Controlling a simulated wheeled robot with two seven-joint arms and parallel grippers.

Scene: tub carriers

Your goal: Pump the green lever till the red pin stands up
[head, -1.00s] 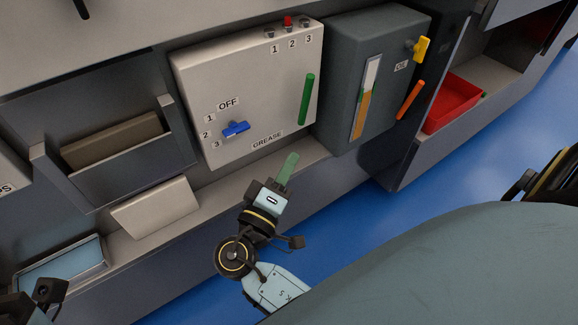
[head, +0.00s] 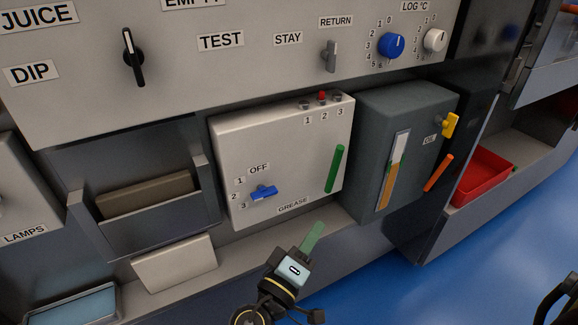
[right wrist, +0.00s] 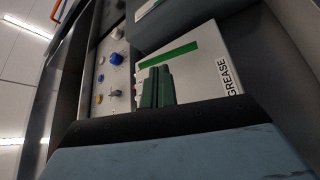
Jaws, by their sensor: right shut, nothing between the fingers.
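The green lever (head: 335,169) is a bar on the right part of the white GREASE box's (head: 240,150) front. It slants slightly and shows as a green strip in the right wrist view (right wrist: 172,53). A blue selector knob (head: 263,192) sits among OFF, 1, 2 and 3. My right gripper (head: 314,234), with green fingers, is shut and empty, below and in front of the box, apart from the lever. My left gripper is out of view.
A dark oil box (head: 370,165) with a yellow tap (head: 450,125) and orange lever (head: 438,173) stands close at the right. A ledge runs under the boxes. A panel with knobs (head: 391,46) is above. A red tray (head: 482,177) lies farther right.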

